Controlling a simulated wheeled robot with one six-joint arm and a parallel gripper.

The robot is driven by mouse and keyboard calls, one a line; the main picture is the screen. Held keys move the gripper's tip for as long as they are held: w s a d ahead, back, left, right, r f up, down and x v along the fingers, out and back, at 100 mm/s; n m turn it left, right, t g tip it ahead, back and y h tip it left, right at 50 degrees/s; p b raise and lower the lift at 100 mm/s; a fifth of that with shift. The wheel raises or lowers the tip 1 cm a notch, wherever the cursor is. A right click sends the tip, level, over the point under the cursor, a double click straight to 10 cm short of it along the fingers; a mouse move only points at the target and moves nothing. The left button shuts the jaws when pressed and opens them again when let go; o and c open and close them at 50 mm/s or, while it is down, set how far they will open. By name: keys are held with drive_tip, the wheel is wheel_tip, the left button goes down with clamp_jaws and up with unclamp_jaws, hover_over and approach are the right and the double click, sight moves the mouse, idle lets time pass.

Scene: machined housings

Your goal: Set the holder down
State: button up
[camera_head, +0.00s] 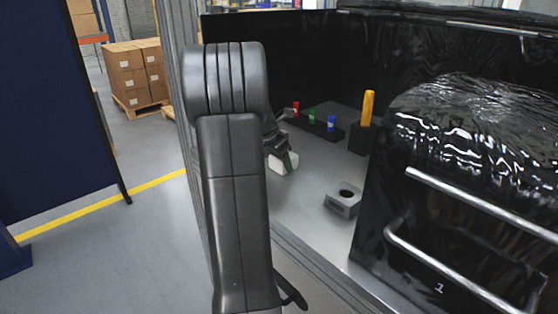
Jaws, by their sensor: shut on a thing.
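My gripper (280,148) is partly hidden behind my own arm, over the grey work surface inside the black-walled bay. It is shut on a small pale piece (284,164), which shows just below the fingers. This piece may be the holder; its full shape is hidden. I cannot tell whether it touches the surface or hangs a little above it. A grey block with a round hole (343,208) sits on the surface to the right and nearer, apart from my gripper.
A black rack (321,130) with red, green and blue pegs stands behind my gripper. A yellow cylinder (368,106) stands upright in a black block (359,139). A glossy black cover with metal rails (480,205) fills the right. Bare surface (302,195) lies between gripper and grey block.

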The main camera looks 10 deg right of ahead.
drive_tip(key=o, duration=1)
drive_tip(key=v, duration=1.2)
drive_tip(key=shift+r, duration=0.1)
